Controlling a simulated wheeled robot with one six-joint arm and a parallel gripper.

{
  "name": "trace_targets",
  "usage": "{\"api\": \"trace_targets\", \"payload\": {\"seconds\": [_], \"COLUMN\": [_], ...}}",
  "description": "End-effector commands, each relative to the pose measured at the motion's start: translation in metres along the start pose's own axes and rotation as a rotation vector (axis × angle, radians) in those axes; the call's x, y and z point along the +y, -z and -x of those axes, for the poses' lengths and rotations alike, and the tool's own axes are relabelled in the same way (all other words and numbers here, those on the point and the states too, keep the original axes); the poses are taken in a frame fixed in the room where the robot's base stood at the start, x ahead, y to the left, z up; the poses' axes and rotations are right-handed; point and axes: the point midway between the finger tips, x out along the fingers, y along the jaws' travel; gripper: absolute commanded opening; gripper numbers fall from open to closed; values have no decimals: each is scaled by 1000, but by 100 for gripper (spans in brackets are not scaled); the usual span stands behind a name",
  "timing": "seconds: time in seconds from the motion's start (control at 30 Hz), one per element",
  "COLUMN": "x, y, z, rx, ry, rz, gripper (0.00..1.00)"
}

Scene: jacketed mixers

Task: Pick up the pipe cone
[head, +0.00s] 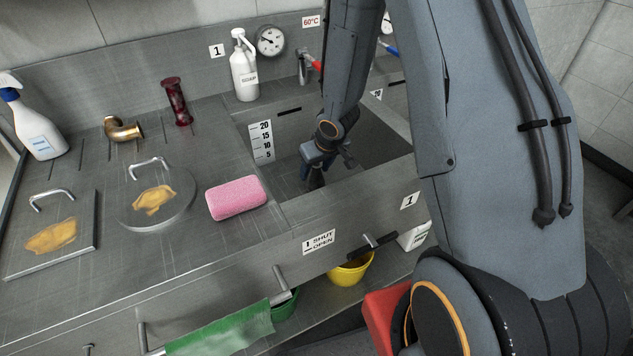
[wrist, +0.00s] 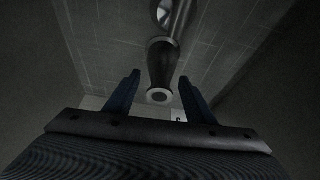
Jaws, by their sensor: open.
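A dark, tapered piece that looks like the pipe cone (wrist: 162,65) shows in the wrist view, with a pale ring at its near end. My gripper (wrist: 158,84) is open, with one blue finger on each side of that end. I cannot tell whether the fingers touch it. In the head view my gripper (head: 314,166) points down inside basin 1 (head: 283,133). A dark shape (head: 315,180) shows just below it, mostly hidden by the gripper.
A pink sponge (head: 236,198), a round lid (head: 178,205), a square lid (head: 30,262), a brass elbow (head: 122,129) and a dark red spool-like piece (head: 176,101) are on the counter left of the basin. A soap bottle (head: 245,72) stands behind it. The basin walls are close around my gripper.

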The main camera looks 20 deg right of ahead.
Motion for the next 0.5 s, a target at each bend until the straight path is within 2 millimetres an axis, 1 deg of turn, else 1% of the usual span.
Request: {"api": "trace_targets", "payload": {"seconds": [0.03, 0.1, 0.2, 0.47, 0.5], "x": [0, 0, 0, 0, 0], "y": [-2, -1, -1, -1, -1], "z": [-10, -18, -24, -25, -25], "rx": [-3, -2, -1, -1, -1], "ry": [0, 0, -1, -1, -1], "rz": [-2, -2, -1, 0, 0], "gripper": [49, 49, 49, 49, 43]}}
